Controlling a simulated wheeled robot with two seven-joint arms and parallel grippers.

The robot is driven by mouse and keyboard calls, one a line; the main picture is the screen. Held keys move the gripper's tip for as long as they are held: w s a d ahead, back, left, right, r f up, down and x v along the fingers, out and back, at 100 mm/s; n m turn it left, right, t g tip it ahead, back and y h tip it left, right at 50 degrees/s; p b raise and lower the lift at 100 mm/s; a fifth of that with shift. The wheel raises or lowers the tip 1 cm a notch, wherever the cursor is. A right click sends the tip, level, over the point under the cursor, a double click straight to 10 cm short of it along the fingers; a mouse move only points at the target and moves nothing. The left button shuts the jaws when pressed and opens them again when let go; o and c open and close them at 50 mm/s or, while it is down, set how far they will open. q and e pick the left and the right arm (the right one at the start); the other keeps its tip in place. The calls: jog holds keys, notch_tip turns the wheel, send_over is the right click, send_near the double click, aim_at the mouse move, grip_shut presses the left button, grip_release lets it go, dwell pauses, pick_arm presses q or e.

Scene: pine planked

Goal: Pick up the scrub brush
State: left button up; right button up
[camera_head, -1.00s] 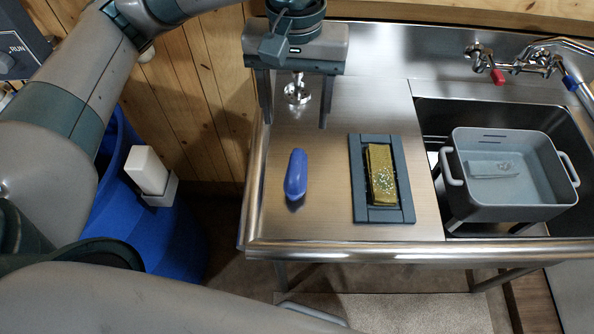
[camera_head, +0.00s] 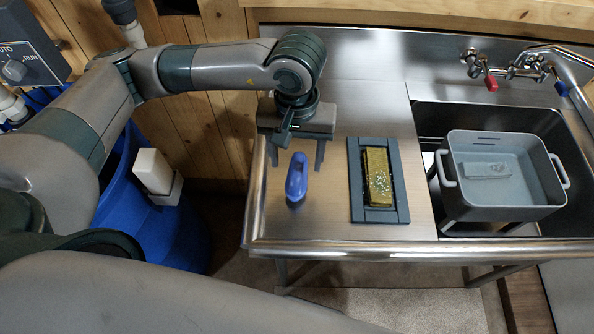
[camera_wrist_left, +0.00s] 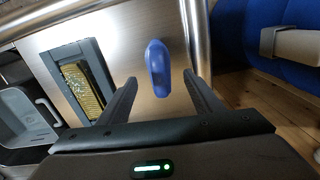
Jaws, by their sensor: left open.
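The scrub brush, a rounded blue shape (camera_head: 296,181), lies on the left part of the steel counter. It also shows in the left wrist view (camera_wrist_left: 157,62), just beyond the fingertips and between their lines. My left gripper (camera_head: 296,165) is open and empty, its fingers pointing down behind the brush in the head view. It shows in the left wrist view (camera_wrist_left: 160,84) with its fingers spread wide. Whether the fingertips reach down to brush height is hard to tell. My right gripper is not in view.
A dark tray (camera_head: 403,187) holding a yellow-brown block (camera_head: 377,175) lies right of the brush. Farther right, a grey tub (camera_head: 512,213) stands in the sink (camera_head: 425,120) under a tap (camera_head: 510,68). A blue barrel (camera_head: 115,220) stands left of the counter.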

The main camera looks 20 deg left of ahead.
aim_at(296, 170)
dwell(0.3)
pick_arm(q)
jog(key=shift+s+f+p, duration=0.15)
jog(key=shift+f+p, duration=0.55)
jog(key=shift+p, duration=0.1)
notch_tip(296, 170, down, 3)
jog(key=shift+d+r+p, duration=0.1)
jog(key=shift+p, duration=0.65)
jog(key=shift+f, duration=0.55)
jog(key=c, duration=1.2)
